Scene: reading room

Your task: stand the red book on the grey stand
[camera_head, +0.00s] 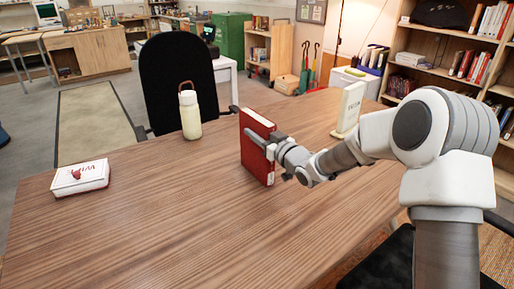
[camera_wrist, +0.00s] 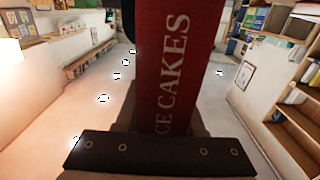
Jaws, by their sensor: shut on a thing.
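The red book (camera_head: 256,150) is upright over the middle of the wooden table, with its pale page edges along the top. My gripper (camera_head: 262,141) is shut on it from the right side. I cannot tell whether its lower edge touches the table. In the wrist view the red book (camera_wrist: 183,62) shows its spine with the letters "CE CAKES", and the dark gripper body lies below it. I cannot make out a grey stand for certain in either view.
A cream bottle (camera_head: 190,115) stands at the back edge, before a black chair (camera_head: 180,75). A white book with red print (camera_head: 80,177) lies at left. The table's front is clear.

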